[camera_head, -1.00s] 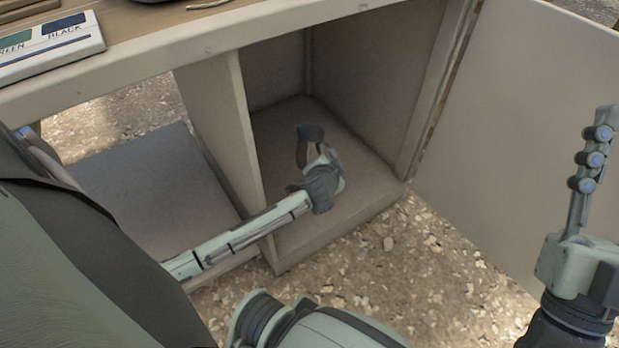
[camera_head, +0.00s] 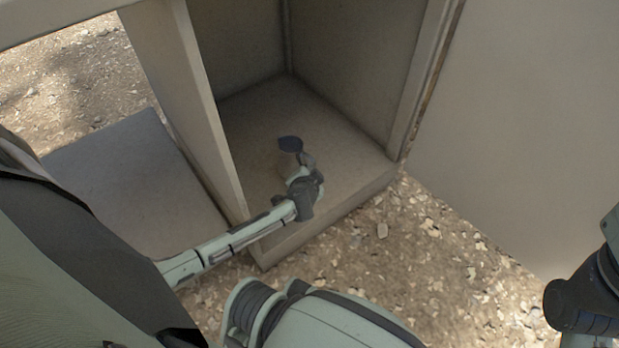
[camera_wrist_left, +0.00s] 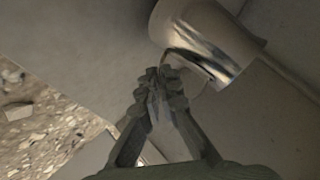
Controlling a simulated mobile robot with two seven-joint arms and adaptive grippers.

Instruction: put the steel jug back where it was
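The steel jug (camera_head: 287,160) is inside the open cabinet compartment, with its dark round mouth facing up. It is partly hidden by my left gripper (camera_head: 297,166), which reaches in from the lower left. In the left wrist view the jug (camera_wrist_left: 218,38) is a shiny cylinder at the top. There the fingers of my left gripper (camera_wrist_left: 162,77) are drawn together at the jug's handle and look shut on it. I cannot tell whether the jug's base touches the compartment floor. My right arm shows at the right edge, with its fingers out of view.
The cabinet floor (camera_head: 345,150) is bare around the jug. The open door (camera_head: 520,130) fills the right. Gravelly ground (camera_head: 400,250) lies in front.

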